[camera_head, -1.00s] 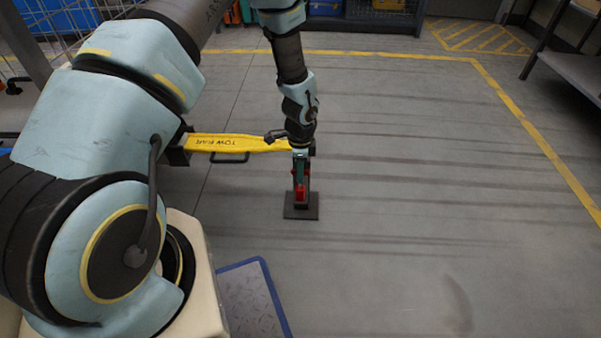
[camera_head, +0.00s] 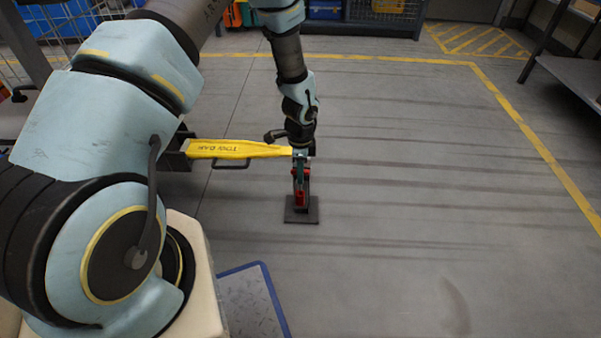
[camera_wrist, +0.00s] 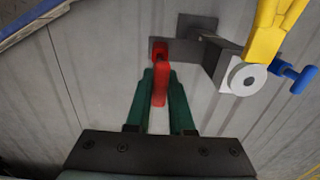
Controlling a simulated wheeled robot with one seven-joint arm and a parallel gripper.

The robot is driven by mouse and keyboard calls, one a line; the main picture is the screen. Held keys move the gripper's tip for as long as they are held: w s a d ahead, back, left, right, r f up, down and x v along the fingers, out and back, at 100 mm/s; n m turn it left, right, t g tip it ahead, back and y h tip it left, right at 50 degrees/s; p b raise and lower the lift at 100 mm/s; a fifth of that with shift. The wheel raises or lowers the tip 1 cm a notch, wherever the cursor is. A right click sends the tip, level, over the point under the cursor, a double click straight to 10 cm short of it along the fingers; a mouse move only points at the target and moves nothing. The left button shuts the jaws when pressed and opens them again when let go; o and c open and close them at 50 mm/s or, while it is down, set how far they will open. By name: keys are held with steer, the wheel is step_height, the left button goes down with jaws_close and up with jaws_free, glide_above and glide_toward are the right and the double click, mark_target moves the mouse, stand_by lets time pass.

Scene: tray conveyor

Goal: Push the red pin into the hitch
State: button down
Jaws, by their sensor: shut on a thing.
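My gripper (camera_wrist: 160,80) has two green fingers, shut on the red pin (camera_wrist: 160,90). The pin shows as a red bar between the fingers, with a darker red square end just beyond the tips. The dark grey hitch (camera_wrist: 228,62) is beyond and to the right of the fingers in the wrist view. I cannot tell whether the pin touches it. In the head view my gripper (camera_head: 301,178) points down above the dark floor plate (camera_head: 311,215), with red showing at its fingers. The arm hides part of the hitch there.
A yellow tow bar (camera_head: 240,149) reaches in from the left to the hitch area. Its pale round end (camera_wrist: 243,79) and a blue knob (camera_wrist: 297,79) lie right of the gripper in the wrist view. The floor to the right is open.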

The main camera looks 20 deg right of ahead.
steer(key=shift+r, duration=0.1)
step_height(320, 180, up, 4)
steer(key=p, duration=0.3)
steer(key=shift+p, duration=0.3)
